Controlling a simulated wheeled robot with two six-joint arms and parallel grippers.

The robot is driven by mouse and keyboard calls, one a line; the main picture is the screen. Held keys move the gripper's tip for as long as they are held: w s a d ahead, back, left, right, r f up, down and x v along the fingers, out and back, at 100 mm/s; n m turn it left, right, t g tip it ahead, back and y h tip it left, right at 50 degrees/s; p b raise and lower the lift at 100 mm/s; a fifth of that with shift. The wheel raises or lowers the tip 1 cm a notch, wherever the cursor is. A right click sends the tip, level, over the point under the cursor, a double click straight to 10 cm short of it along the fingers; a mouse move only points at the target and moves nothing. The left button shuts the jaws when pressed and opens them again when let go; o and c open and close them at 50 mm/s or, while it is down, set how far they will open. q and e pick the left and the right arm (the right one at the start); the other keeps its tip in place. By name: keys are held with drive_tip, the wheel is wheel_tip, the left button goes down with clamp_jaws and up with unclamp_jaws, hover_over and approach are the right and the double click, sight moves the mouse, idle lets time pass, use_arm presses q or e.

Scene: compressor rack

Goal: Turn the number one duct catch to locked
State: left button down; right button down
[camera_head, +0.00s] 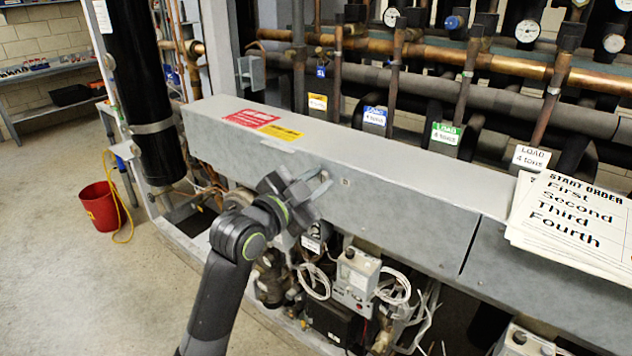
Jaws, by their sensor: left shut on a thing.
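A long grey metal duct (400,210) runs across the view, with red and yellow labels on its top. My left gripper (318,187) is at its front face, left of the middle, and is shut on the duct catch there. The gripper hides most of the catch, so I cannot tell which way it is turned. No number for it can be read. My right gripper is not in view.
Printed sheets headed "START ORDER" (570,222) lie on the duct at the right. Copper pipes and gauges (528,31) stand behind. Wiring and a grey box (357,272) sit below. A red bucket (100,206) stands on open floor at the left.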

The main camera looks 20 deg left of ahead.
use_arm(q)
drive_tip(key=c, duration=1.3)
unclamp_jaws()
drive_tip(key=p+v, duration=0.6)
drive_tip(key=v, duration=1.1)
drive_tip(key=shift+s, duration=0.2)
drive_tip(key=shift+a, duration=0.1)
